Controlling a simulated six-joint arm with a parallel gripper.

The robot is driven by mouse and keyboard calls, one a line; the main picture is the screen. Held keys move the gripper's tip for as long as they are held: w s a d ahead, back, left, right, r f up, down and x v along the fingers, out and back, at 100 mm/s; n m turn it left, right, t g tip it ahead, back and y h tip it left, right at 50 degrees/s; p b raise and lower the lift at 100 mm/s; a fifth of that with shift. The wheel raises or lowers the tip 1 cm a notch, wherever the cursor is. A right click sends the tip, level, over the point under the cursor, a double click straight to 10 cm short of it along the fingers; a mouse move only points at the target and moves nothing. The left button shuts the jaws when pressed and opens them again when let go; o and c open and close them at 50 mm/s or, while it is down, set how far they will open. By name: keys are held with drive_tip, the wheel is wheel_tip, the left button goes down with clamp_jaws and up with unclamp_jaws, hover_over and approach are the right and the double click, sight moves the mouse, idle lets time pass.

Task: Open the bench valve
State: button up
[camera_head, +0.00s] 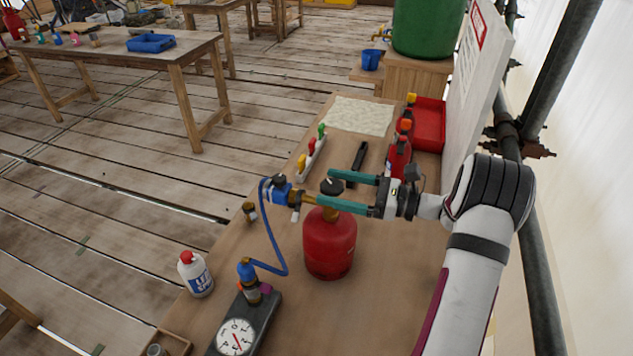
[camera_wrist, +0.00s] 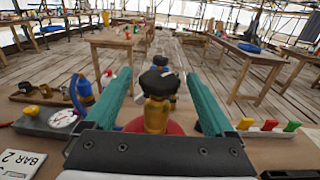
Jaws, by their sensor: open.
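The red gas cylinder (camera_head: 330,245) stands upright on the bench. Its brass valve body (camera_wrist: 156,117) carries a black knob (camera_head: 331,187), which also shows in the wrist view (camera_wrist: 158,82). My gripper (camera_head: 324,189) is open, with one teal finger on each side of the knob. In the wrist view its fingers (camera_wrist: 138,84) flank the valve, with a visible gap to the knob on each side. A blue regulator (camera_head: 281,191) sits at the valve's left, and a blue hose (camera_head: 267,235) runs from it to a blue fitting (camera_head: 246,270) by the gauge (camera_head: 235,338).
Red bottles (camera_head: 398,157), a red tray (camera_head: 429,122), a black tool (camera_head: 357,162) and a rack of coloured pieces (camera_head: 312,150) lie beyond the cylinder. A white board (camera_head: 478,75) rises at right.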

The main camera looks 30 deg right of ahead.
sight(321, 184)
drive_tip(key=x, duration=0.4)
drive_tip(key=shift+c, duration=0.3)
drive_tip(key=c, duration=1.3)
drive_tip(key=n+g+y, duration=0.2)
drive_tip(key=n+g, duration=0.1)
drive_tip(key=g, duration=0.1)
drive_tip(key=shift+s+a+y, duration=0.25)
drive_tip(key=shift+s+y, duration=0.1)
drive_tip(key=shift+y, duration=0.05)
drive_tip(key=o, duration=1.4)
drive_tip(key=shift+c, duration=0.2)
